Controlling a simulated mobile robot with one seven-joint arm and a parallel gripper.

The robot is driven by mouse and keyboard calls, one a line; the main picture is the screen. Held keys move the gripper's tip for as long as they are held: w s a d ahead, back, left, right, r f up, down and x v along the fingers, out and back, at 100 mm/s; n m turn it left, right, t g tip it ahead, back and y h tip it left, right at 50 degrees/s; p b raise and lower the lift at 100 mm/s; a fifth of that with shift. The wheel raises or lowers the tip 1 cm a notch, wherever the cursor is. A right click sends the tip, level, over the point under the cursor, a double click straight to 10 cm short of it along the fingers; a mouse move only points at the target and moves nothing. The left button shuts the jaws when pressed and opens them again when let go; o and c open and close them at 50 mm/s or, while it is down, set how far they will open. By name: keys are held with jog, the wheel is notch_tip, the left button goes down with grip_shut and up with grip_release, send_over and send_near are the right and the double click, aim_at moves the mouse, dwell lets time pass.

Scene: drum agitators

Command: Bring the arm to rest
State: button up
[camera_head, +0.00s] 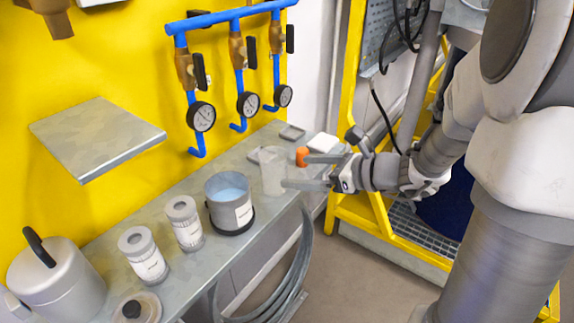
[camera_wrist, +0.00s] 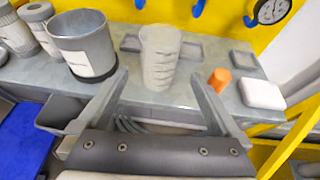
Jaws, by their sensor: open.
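My gripper (camera_head: 306,171) is open and empty, its two fingers spread apart over the front edge of the grey bench. In the wrist view my gripper (camera_wrist: 163,98) has the clear graduated beaker (camera_wrist: 160,60) ahead of it, between the lines of the fingers, with a gap to it. The beaker (camera_head: 273,172) stands upright on the bench in the head view. My arm reaches in from the right, and its links show along the right side of the head view.
The bench (camera_head: 185,262) also holds a grey bucket (camera_head: 230,200) with bluish contents, two labelled jars (camera_head: 144,255) and an orange cap-like piece (camera_wrist: 219,79) beside a white block (camera_wrist: 262,94). Blue pipes with gauges (camera_head: 201,116) hang above. A yellow frame (camera_head: 345,120) stands right of the bench.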

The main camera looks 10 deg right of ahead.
jog(key=shift+s+d+r, duration=0.15)
jog(key=shift+s+d, duration=0.15)
jog(key=s+a+r+n+g+h, duration=0.2)
jog(key=s+a+n+g, duration=0.1)
jog(key=s+n, duration=0.5)
jog(key=s+a+r+n+g+h, duration=0.1)
jog(key=s+a+n+g+h, duration=0.1)
jog(key=s+n, duration=0.6)
jog(key=s+d+r+n+t+h, duration=0.25)
jog(key=d+n+h, duration=0.35)
jog(key=n, duration=0.3)
notch_tip(320, 180, up, 16)
jog(key=n+p, duration=0.1)
jog(key=p, duration=1.4)
jog(key=shift+s+d, duration=0.35)
jog(key=shift+d, duration=0.1)
jog(key=shift+g, duration=0.25)
